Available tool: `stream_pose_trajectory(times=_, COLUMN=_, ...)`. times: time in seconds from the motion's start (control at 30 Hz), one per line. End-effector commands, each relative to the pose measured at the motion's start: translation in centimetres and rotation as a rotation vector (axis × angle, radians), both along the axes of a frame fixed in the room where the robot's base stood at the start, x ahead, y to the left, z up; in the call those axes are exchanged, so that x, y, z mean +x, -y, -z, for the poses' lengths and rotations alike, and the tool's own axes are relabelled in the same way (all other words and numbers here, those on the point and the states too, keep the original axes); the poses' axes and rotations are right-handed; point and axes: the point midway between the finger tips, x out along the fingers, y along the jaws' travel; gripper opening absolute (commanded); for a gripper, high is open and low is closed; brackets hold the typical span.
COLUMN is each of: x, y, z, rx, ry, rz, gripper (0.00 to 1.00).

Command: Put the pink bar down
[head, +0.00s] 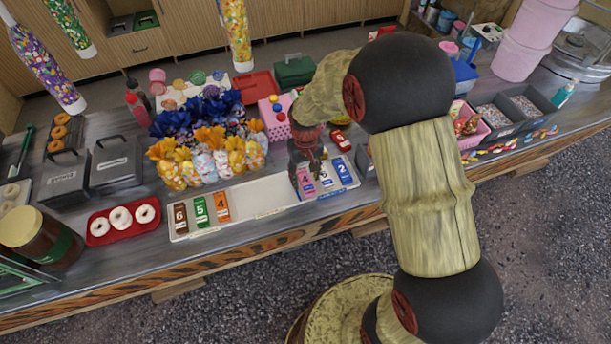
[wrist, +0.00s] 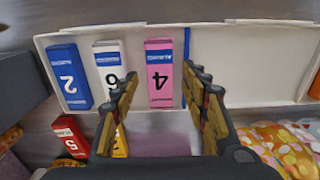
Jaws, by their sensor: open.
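The pink bar (wrist: 158,88), marked 4, lies in the white tray (wrist: 250,65) beside a blue line, with a white bar (wrist: 110,62) and a blue bar (wrist: 68,78) to its left in the wrist view. In the head view the pink bar (head: 305,185) is at the right part of the tray (head: 262,196), partly below my gripper (head: 307,168). My gripper (wrist: 161,78) is open. Its fingers stand on either side of the pink bar's near end in the wrist view, with gaps visible. I cannot tell the exact height of the fingertips above the tray.
Brown (head: 181,217), green (head: 201,211) and orange (head: 222,206) bars lie at the tray's left end. The tray's middle is bare. A red bar (wrist: 70,137) and a yellow bar (wrist: 121,144) lie outside the tray. Wrapped sweet bags (head: 208,165) stand behind it.

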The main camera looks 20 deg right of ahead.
Motion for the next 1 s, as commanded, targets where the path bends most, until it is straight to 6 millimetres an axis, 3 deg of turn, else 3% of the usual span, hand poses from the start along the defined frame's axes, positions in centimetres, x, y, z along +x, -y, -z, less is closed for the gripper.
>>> stream_pose_trajectory(times=0.23, x=0.0, y=0.0, z=-0.2, rx=0.0, ry=0.0, rz=0.0, gripper=0.45)
stream_pose_trajectory(times=0.37, x=0.1, y=0.0, z=-1.4, rx=0.0, ry=0.001, rz=0.0, gripper=0.45)
stream_pose_trajectory(times=0.8, x=0.1, y=0.0, z=-10.2, rx=0.0, ry=0.002, rz=0.0, gripper=0.45)
stream_pose_trajectory(times=1.0, x=0.0, y=0.0, z=-12.6, rx=0.0, ry=0.001, rz=0.0, gripper=0.45)
